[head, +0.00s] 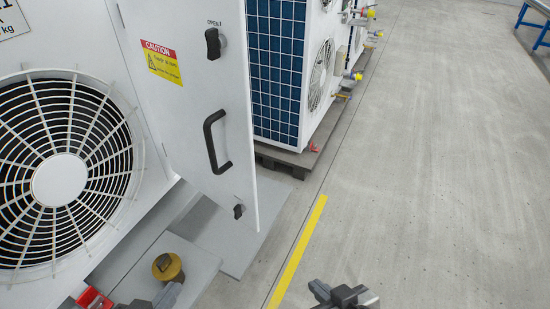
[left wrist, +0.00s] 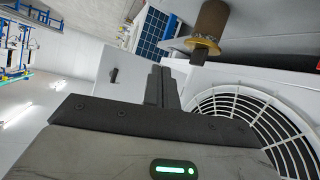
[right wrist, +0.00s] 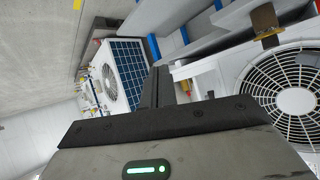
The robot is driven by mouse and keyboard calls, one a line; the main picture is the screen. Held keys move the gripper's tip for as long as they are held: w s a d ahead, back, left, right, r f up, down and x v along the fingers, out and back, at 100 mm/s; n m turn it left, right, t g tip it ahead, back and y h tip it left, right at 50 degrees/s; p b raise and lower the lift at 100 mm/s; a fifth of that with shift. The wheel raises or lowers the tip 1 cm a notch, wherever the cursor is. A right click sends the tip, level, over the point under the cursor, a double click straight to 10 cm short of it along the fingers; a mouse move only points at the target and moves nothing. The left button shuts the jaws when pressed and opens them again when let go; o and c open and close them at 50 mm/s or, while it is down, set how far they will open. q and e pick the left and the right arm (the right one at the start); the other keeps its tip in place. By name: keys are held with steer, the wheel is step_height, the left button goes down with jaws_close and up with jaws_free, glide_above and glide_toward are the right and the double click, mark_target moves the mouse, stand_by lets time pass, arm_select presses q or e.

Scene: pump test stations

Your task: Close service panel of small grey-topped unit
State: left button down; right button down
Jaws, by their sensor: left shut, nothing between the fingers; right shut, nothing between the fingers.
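The service panel (head: 190,90) is a white door standing open from the white unit (head: 130,215) with a round fan grille. It bears a yellow-red caution label, a black D-handle (head: 216,142), an upper black latch (head: 212,43) and a lower one (head: 238,211). The unit's top is out of the head view, so its colour cannot be told. My left gripper (head: 168,296) is shut and empty, low in the head view, below the panel and near the unit's base. My right gripper (head: 342,294) is shut and empty over the floor, right of the panel, touching nothing.
A yellow-brown round fitting (head: 167,266) stands near my left gripper, with a red part (head: 93,299) beside it. Another white unit with a blue grid face (head: 275,65) stands on a dark pallet behind the panel. Grey floor (head: 430,170) is clear on the right, past a yellow line (head: 300,250).

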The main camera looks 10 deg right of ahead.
arm_select(q)
steer(key=w+d+r+m+t+h+b, duration=0.1)
steer(key=w+r+m+h, duration=0.25)
steer(key=r, duration=0.55)
steer(key=m+h, duration=0.3)
steer(key=h, duration=0.2)
glide_toward(242, 154)
steer(key=shift+g, duration=0.4)
steer(key=p+x, duration=0.2)
steer(key=x, duration=0.1)
steer(key=p+x, duration=0.1)
steer(key=x, duration=0.1)
steer(key=shift+w+d+r+p, duration=0.1)
steer(key=shift+w+r+p, duration=0.2)
steer(key=shift+r+p, duration=0.05)
steer(key=shift+w+d+f, duration=0.1)
steer(key=shift+w+d, duration=0.35)
steer(key=shift+d, duration=0.05)
arm_select(e)
steer(key=shift+d+r, duration=0.25)
steer(key=shift+r, duration=0.3)
